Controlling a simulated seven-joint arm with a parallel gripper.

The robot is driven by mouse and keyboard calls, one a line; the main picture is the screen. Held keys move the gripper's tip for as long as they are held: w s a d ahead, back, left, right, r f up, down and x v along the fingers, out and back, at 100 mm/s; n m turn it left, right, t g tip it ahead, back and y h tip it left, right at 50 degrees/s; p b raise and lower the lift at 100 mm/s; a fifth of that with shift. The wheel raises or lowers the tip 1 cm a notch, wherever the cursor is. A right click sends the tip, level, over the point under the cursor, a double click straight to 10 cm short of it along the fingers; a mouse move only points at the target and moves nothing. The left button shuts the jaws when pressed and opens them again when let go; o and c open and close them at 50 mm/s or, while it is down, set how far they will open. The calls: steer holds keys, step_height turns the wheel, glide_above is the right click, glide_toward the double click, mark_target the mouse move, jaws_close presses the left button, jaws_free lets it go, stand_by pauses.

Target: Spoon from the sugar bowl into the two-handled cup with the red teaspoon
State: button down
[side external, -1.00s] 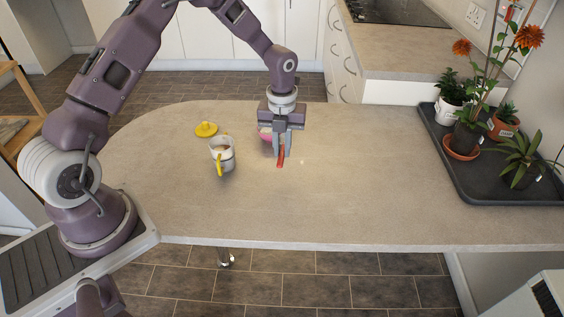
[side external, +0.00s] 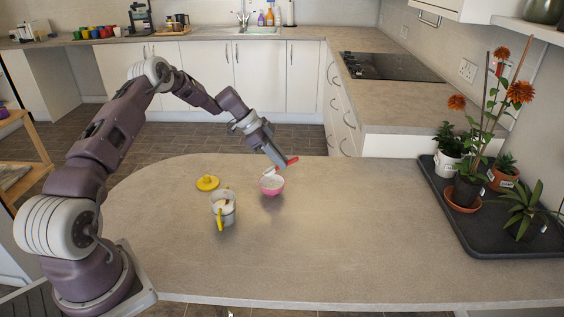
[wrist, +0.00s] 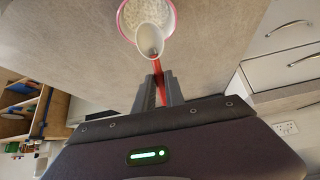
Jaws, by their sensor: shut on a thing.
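My gripper (side external: 279,162) is shut on the red handle of the teaspoon (side external: 292,160). In the wrist view the fingers (wrist: 157,92) pinch the red handle (wrist: 158,72), and the pale spoon bowl (wrist: 150,38) is over the sugar bowl's near rim. I cannot tell whether sugar is in the spoon or whether it touches the bowl. The pink sugar bowl (side external: 271,188) stands upright with white sugar inside; its rim also shows in the wrist view (wrist: 119,22). The two-handled cup (side external: 229,211), greyish with a yellow handle facing the camera, stands left of the sugar bowl with pale contents.
A dark tray (side external: 465,232) with potted plants stands at the right. The counter's middle and front (side external: 330,250) are clear.

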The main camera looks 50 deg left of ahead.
mark_target(273, 171)
steer(key=f, duration=0.6)
steer(key=shift+s+a+f, duration=0.2)
steer(key=shift+s+a, duration=0.15)
step_height(273, 171, up, 5)
steer(key=shift+w+d+r, duration=0.1)
steer(key=shift+w, duration=0.05)
steer(key=shift+w+d+r+g+y, duration=0.5)
steer(key=shift+d+r+g+y, duration=0.1)
steer(key=shift+d+y, duration=0.15)
steer(key=g+y, duration=0.1)
steer(key=w+d+g+y, duration=0.1)
steer(key=shift+r+y, duration=0.2)
steer(key=shift+y, duration=0.15)
steer(key=shift+s, duration=0.1)
